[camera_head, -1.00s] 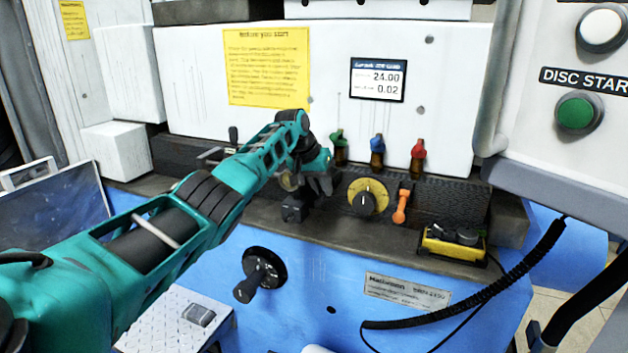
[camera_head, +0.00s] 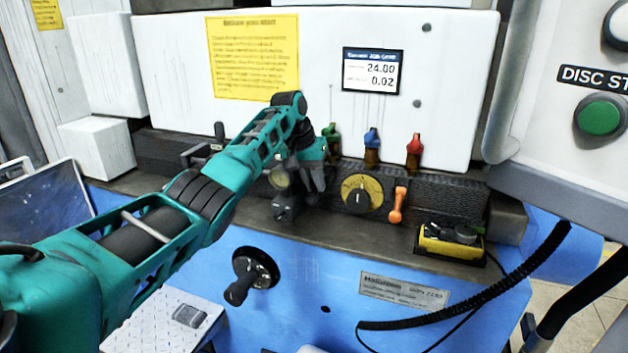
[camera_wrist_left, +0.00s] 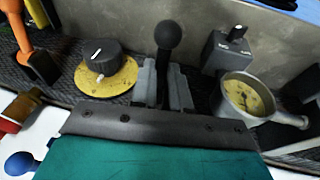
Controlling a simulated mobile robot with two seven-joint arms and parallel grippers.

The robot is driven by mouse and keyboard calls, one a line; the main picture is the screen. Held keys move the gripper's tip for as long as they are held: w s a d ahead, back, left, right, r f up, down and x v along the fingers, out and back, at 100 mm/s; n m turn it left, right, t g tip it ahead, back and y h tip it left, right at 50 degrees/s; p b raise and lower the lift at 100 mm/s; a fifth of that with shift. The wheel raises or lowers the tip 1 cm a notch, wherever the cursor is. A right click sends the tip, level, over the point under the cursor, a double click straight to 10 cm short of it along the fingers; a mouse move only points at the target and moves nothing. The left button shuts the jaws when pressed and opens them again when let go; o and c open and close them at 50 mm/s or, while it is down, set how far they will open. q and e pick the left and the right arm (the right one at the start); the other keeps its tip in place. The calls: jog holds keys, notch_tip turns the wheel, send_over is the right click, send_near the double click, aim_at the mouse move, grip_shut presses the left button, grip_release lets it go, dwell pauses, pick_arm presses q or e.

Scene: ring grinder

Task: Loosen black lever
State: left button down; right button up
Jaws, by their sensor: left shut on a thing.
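My left gripper (camera_head: 314,184) reaches in from the left to the machine's dark ledge, with its fingers pointing down. In the left wrist view, the black lever (camera_wrist_left: 168,37) with its round knob stands between the two grey fingers of the same gripper (camera_wrist_left: 164,84). The fingers are shut on its shaft and the knob sticks out beyond them. In the head view the lever is hidden by the gripper and wrist. My right gripper is not in view.
Close by are a yellow dial with a black knob (camera_head: 358,193), an orange lever (camera_head: 397,205) and green (camera_head: 332,136), blue (camera_head: 372,141) and red (camera_head: 414,147) valves. A small grey block (camera_wrist_left: 226,50) and a round gauge (camera_wrist_left: 248,95) sit beside the gripper.

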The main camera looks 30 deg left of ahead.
pick_arm(q)
jog(key=c, duration=1.1)
grip_release()
jog(key=v, duration=1.2)
jog(key=shift+s+r, duration=0.15)
jog(key=shift+r, duration=0.25)
jog(key=shift+f, duration=0.1)
